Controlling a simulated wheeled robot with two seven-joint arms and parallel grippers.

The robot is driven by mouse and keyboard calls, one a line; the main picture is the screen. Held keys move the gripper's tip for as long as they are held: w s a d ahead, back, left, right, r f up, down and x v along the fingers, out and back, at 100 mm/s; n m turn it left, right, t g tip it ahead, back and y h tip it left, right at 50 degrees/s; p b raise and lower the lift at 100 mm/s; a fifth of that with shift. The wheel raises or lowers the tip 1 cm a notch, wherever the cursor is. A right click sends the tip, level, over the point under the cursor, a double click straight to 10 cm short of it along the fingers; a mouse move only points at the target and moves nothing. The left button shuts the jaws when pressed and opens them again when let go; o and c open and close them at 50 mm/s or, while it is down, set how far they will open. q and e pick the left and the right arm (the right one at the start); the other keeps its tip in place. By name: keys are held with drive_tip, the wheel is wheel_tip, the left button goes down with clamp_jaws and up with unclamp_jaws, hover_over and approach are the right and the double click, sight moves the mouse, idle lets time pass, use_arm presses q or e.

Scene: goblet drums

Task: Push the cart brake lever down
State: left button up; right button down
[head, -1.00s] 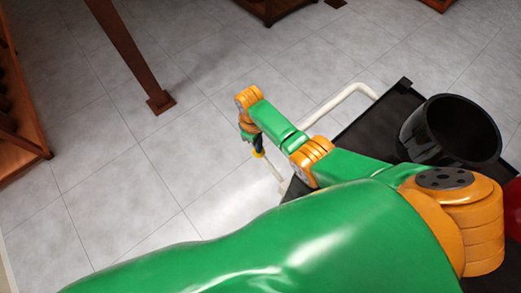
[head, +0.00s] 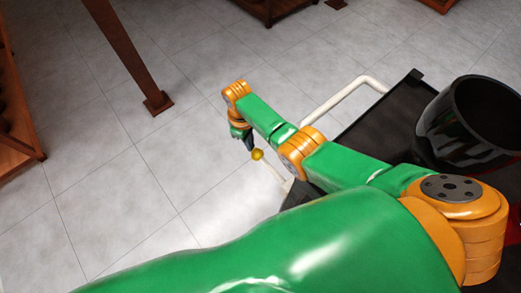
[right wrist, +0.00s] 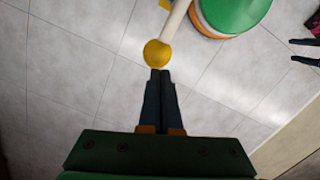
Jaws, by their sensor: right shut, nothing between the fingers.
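The brake lever is a pale rod (head: 272,172) with a yellow ball knob (head: 257,154), sticking out from the near left side of the black cart (head: 385,124). My right gripper (head: 250,146) is shut and empty, right at the knob on its upper left side in the head view. In the right wrist view, the shut fingertips (right wrist: 160,74) lie just below the knob (right wrist: 157,53), touching or nearly touching it; I cannot tell which. The rod (right wrist: 176,19) runs up and away from the knob there. My right arm hides the lever's base and part of the cart. My left gripper is not identifiable.
A large black pot (head: 472,122) stands on the cart. A cream handle rail (head: 340,97) bends out from the cart's far left side. A brown post (head: 130,55) rises from the tiled floor, with wooden shelving (head: 18,115) at the left edge. The floor between is clear.

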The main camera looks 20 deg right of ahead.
wheel_tip(320, 180, up, 7)
drive_tip(key=p, duration=0.2)
drive_tip(key=shift+w+a, duration=0.35)
idle(0.5)
